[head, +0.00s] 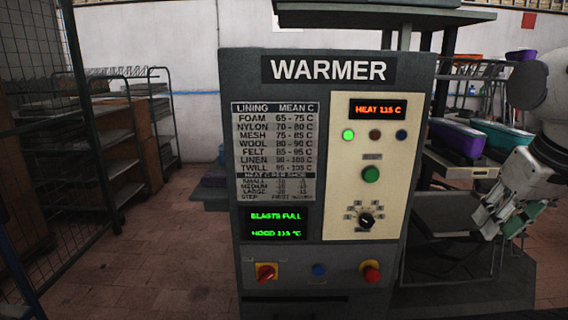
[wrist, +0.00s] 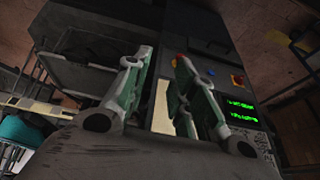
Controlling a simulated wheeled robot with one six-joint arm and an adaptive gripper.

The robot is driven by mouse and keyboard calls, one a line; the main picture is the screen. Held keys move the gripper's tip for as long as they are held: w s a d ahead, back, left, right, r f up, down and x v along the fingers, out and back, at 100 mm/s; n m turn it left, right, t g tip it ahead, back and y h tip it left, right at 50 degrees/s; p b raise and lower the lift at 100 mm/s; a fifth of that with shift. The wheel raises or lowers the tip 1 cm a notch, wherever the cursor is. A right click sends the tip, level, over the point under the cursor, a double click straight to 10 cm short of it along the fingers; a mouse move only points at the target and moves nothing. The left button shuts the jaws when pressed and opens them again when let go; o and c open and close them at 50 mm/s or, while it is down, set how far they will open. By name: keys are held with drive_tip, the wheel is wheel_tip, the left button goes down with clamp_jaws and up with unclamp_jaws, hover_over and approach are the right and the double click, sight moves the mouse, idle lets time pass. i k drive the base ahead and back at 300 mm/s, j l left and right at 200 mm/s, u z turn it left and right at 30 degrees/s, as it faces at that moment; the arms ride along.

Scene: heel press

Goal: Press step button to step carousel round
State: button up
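The grey warmer cabinet (head: 229,150) stands upright at the centre of the head view. Its cream panel (head: 341,215) carries a green round button (head: 371,174) under a small label too blurred to read. Below sits a black dial (head: 366,219). A blue button (head: 319,270) is lower on the cabinet. I cannot tell by label which one is the step button. My gripper (head: 492,224) is at the right, clear of the cabinet face. In the wrist view its two green-padded fingers (wrist: 164,58) are apart with nothing between them. The carousel is not clearly identifiable.
A red-and-yellow rotary switch (head: 265,272) and a red knob (head: 371,272) flank the blue button. The display (head: 378,109) reads HEAT 115 C; the lower screen (head: 276,222) reads BLASTS FULL. Racks (head: 110,130) stand left.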

sight(371, 175)
drive_tip(key=k+j, duration=0.15)
drive_tip(key=j, duration=0.25)
drive_tip(key=k+j, duration=0.15)
drive_tip(key=j, duration=0.25)
drive_tip(key=k+j, duration=0.2)
drive_tip(key=j, duration=0.2)
drive_tip(key=z, duration=0.05)
